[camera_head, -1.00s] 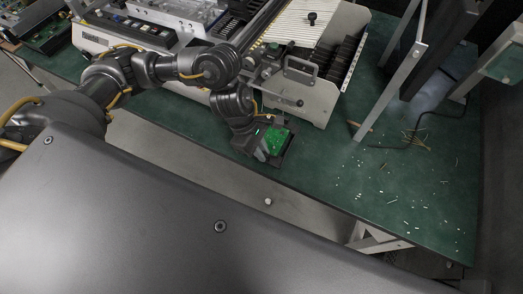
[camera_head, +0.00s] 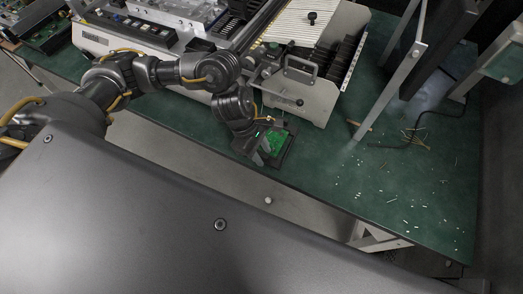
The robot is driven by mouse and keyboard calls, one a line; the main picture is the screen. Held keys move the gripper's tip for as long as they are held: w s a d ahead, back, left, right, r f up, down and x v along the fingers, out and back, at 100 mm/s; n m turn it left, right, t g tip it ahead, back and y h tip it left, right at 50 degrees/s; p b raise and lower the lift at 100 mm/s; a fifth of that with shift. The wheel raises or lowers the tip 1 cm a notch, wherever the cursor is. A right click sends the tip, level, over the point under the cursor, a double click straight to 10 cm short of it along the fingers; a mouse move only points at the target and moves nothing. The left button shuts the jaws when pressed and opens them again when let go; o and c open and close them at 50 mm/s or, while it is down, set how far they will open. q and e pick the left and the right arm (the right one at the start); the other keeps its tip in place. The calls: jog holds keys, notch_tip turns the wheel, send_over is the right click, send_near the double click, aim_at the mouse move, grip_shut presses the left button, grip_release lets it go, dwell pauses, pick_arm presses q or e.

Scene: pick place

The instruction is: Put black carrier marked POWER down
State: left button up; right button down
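The black carrier (camera_head: 284,158) with a green circuit board (camera_head: 275,142) in it is at the front edge of the green table, just in front of the white machine. My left gripper (camera_head: 262,147) is at the carrier's left side, with its fingers at that edge. The carrier looks flat on or just above the table; I cannot tell which. The fingertips are small and partly hidden, so I cannot tell whether they grip the carrier. The POWER marking is not readable. My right gripper is not in view.
The white machine (camera_head: 318,98) with a handle and black slots stands behind the carrier. Small scattered parts (camera_head: 400,195) and a dark cable (camera_head: 418,130) lie on the green table (camera_head: 330,160) to the right. A metal post (camera_head: 398,75) rises there. The table between carrier and scattered parts is clear.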

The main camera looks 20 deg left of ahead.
pick_arm(q)
jog(key=b+v, duration=0.1)
jog(key=v, duration=1.1)
jog(key=shift+r, duration=0.1)
